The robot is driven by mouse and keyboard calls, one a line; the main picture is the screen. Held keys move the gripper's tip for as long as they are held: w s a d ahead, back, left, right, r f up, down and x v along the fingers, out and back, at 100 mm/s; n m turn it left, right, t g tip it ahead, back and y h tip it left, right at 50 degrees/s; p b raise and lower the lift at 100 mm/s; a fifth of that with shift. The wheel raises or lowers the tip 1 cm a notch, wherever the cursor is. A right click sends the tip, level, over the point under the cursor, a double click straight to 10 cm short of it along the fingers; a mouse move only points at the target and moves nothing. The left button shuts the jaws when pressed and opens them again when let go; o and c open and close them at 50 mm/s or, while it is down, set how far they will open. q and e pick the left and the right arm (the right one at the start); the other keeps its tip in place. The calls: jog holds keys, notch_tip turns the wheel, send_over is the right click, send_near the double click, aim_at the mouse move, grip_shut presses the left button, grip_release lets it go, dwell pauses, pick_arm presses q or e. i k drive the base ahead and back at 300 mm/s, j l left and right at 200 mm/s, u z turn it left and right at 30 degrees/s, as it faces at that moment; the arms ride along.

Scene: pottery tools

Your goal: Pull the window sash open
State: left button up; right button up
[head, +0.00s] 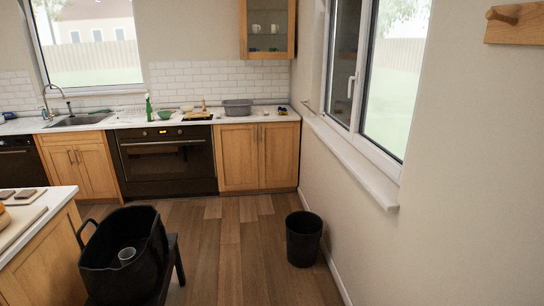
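The window (365,85) with white frames is set in the right wall. Its far sash (343,65) looks darker through the glass, and its near sash (396,85) shows a fence and lawn. A white handle (351,86) sits upright on the frame between the two sashes. I cannot tell for certain whether either sash stands ajar. A white sill (352,160) runs below the window. Neither of my grippers is in view.
A black bin (304,238) stands on the floor below the window. A black basket (125,255) with a grey cup (127,256) inside rests on a dark stool at lower left. An island counter (45,215) is at left. Wooden floor between them is clear.

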aim_at(393, 164)
jog(key=i, duration=1.65)
